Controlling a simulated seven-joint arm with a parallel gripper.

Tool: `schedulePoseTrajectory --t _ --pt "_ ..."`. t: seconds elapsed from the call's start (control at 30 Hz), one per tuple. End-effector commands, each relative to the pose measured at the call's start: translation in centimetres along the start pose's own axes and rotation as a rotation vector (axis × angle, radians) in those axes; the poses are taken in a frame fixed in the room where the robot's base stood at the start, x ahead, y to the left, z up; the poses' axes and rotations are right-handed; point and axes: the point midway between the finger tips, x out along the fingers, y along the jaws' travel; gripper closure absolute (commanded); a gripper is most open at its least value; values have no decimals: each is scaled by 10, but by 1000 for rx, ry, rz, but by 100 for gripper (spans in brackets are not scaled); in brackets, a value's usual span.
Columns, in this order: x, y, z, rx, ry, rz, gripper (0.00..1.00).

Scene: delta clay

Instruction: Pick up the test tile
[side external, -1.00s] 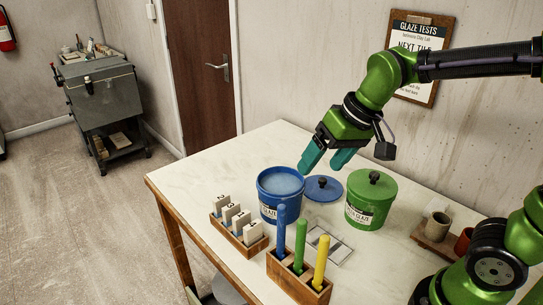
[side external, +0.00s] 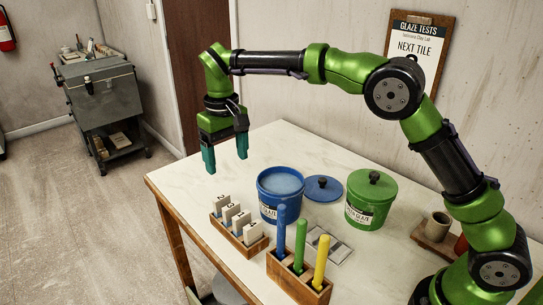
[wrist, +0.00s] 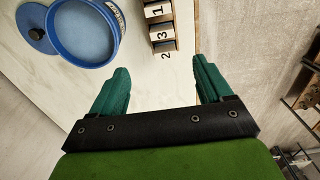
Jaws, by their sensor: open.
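Several white numbered test tiles (side external: 231,212) stand upright in a wooden rack at the table's left front. They also show in the wrist view at the top centre, where the tile marked 3 (wrist: 161,36) is near the rack's end. My gripper (side external: 225,160) hangs pointing down above the left back of the table, behind the rack and apart from it. In the wrist view its teal fingers (wrist: 160,78) are spread wide with nothing between them, and the rack lies beyond the fingertips. Which tile the task means cannot be told.
An open blue glaze bucket (side external: 279,199) stands right of the rack, its blue lid (side external: 323,188) behind it. A closed green bucket (side external: 371,205) is farther right. A wooden holder (side external: 291,281) with blue, green and yellow upright handles stands in front. The table's left back is clear.

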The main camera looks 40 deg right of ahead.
Motion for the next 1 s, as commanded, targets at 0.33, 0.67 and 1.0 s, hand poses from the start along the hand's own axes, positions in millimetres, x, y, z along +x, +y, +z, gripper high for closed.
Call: schedulePoseTrajectory --t 0.33,0.67,1.0 --pt "75 0 1 1 -4 -1 21" --pt "105 -1 1 0 0 -1 21" --pt "148 -5 3 0 0 -2 21"
